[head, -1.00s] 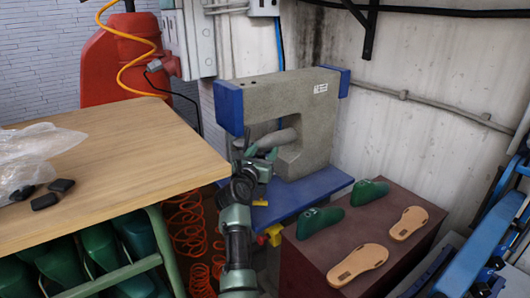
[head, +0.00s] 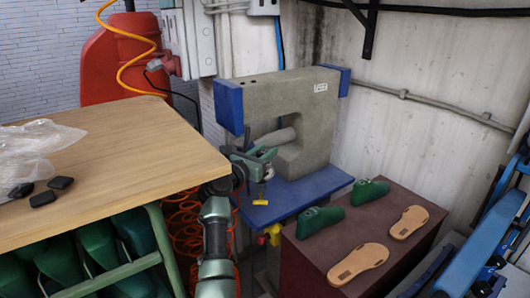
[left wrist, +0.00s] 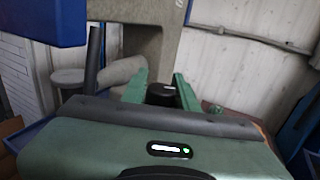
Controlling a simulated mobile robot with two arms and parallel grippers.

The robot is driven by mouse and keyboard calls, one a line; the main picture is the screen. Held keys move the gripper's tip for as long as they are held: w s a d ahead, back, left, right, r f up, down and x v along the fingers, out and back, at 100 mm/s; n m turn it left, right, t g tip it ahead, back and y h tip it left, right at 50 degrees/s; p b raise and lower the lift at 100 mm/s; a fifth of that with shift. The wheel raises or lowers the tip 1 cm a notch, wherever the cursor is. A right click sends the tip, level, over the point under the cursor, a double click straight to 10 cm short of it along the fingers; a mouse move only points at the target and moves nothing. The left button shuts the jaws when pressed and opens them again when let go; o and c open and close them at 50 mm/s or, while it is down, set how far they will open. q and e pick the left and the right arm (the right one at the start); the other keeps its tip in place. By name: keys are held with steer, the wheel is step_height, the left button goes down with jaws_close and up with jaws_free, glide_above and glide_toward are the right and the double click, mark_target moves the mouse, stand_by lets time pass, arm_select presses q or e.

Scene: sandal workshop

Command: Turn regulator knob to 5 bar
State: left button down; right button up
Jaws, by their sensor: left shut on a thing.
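My left gripper (head: 266,163) is in front of the grey press, just above its blue base plate. In the left wrist view its two green fingers (left wrist: 161,90) stand on either side of a dark round knob (left wrist: 160,94), and it is shut on this knob. The knob's top faces the camera between the fingers. In the head view the knob is hidden behind the gripper. A small yellow and dark part (head: 262,199) shows just below the gripper. I see no readable gauge or pressure scale. My right gripper is not in view.
The grey press (head: 318,115) with blue ends stands behind the gripper on a blue plate (head: 315,190). A wooden table (head: 130,165) is close on the left. A dark red box (head: 400,195) on the right bears green lasts and tan soles. Orange coiled hoses (head: 185,225) hang below.

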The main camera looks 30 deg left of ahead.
arm_select(q)
steer(key=shift+f, duration=0.1)
steer(key=c, duration=1.1)
jaws_free()
steer(key=shift+w, duration=0.15)
steer(key=s+b, duration=0.1)
steer(key=s, duration=0.7)
steer(key=shift+w, duration=0.1)
